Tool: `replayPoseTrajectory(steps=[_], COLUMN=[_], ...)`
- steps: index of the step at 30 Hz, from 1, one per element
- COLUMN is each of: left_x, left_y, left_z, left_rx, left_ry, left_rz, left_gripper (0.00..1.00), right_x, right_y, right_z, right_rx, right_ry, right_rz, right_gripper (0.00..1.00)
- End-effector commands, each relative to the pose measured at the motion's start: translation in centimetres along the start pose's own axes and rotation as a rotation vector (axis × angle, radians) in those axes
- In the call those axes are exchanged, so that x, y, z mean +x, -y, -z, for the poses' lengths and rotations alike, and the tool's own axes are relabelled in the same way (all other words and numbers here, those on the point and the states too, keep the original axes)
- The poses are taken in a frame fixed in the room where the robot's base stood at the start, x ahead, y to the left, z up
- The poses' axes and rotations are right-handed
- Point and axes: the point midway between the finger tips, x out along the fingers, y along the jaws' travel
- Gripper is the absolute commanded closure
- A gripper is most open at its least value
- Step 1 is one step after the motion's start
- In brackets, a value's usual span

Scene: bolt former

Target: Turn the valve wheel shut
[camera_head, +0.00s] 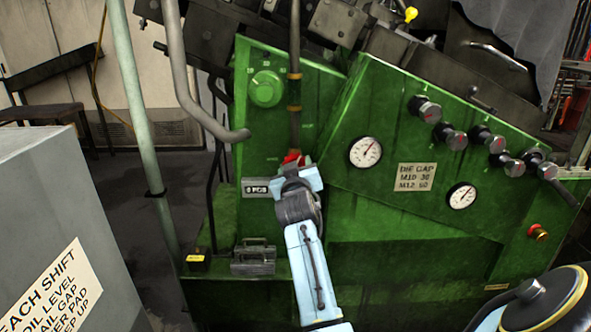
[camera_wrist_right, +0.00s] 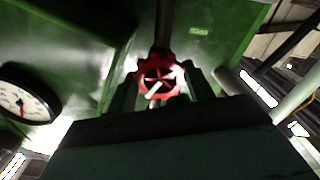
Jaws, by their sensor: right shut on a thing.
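The red valve wheel (camera_head: 291,158) sits on a brownish vertical pipe (camera_head: 295,90) at the front of the green machine, and only a little of it shows above my gripper in the head view. The right wrist view shows the wheel (camera_wrist_right: 147,91) almost face on, with dark openings between its spokes. My right gripper (camera_head: 295,168) reaches up to it from below. Its two dark fingers stand at either side of the wheel in the wrist view (camera_wrist_right: 163,88), shut on it. My left gripper is not in view.
A bent grey pipe (camera_head: 205,118) hangs left of the wheel. A grey cabinet (camera_head: 60,200) stands at the left front.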

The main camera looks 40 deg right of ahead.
Motion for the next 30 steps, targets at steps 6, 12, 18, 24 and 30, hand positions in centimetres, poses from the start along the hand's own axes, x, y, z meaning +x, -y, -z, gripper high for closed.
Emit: replayPoseTrajectory(steps=[6, 12, 18, 24, 30], left_x=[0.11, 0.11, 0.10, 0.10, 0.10], left_y=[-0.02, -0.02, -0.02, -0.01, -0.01], left_z=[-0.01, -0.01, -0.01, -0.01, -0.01], left_rx=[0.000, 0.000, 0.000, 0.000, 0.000], left_ry=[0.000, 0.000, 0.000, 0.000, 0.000], left_rz=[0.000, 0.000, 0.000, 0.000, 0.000], left_gripper=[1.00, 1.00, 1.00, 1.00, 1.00], right_x=[0.00, 0.00, 0.01, 0.00, -0.24], right_y=[0.00, 0.00, 0.01, 0.01, 0.04], right_z=[0.01, 0.02, 0.04, 0.03, 0.01], right_rx=[0.037, 0.044, 0.044, 0.042, 0.040], right_ry=[0.000, 0.000, 0.000, 0.000, 0.000], right_rz=[0.000, 0.000, 0.001, 0.000, 0.001], right_gripper=[0.71, 0.71, 0.71, 0.39, 0.39])
